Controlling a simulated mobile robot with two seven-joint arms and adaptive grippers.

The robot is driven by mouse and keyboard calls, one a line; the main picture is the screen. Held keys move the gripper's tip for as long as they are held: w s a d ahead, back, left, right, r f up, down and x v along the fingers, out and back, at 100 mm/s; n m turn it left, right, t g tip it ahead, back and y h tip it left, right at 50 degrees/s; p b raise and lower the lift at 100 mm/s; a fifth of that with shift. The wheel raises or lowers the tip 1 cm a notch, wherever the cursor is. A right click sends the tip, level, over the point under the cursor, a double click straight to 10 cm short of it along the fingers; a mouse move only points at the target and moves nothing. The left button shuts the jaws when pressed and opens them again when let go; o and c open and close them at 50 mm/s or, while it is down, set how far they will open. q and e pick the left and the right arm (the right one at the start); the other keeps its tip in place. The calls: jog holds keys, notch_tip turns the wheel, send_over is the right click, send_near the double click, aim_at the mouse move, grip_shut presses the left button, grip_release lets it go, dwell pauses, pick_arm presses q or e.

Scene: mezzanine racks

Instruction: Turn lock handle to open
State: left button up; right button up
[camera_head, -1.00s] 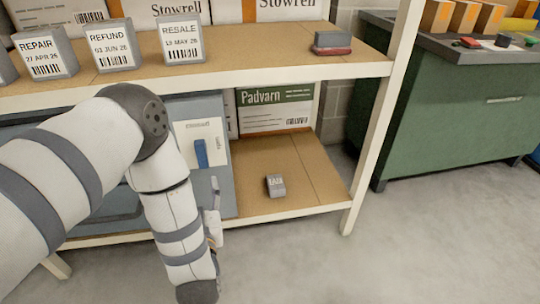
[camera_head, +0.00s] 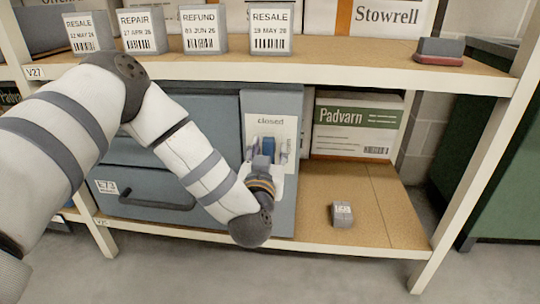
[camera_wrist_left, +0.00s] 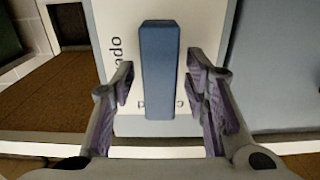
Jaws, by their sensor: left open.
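The lock handle (camera_head: 268,147) is a blue upright bar on a white plate (camera_head: 284,124) marked "closed", on the front of a grey-blue cabinet (camera_head: 231,108) on the lower shelf. In the left wrist view the blue handle (camera_wrist_left: 158,62) stands between the two fingers, and a gap shows on each side. My left gripper (camera_head: 264,158) is open in front of the plate, around the handle, and partly covers it in the head view. The wrist view shows its two spread fingers (camera_wrist_left: 160,82). My right gripper is not in view.
The upper shelf (camera_head: 300,74) carries several labelled grey blocks above my arm. A small grey block (camera_head: 342,213) and a Padvarn box (camera_head: 354,130) stand right of the cabinet. A rack post (camera_head: 478,170) rises at right. The floor in front is clear.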

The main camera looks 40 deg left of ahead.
pick_arm(q)
jog(key=shift+c, duration=0.3)
grip_shut()
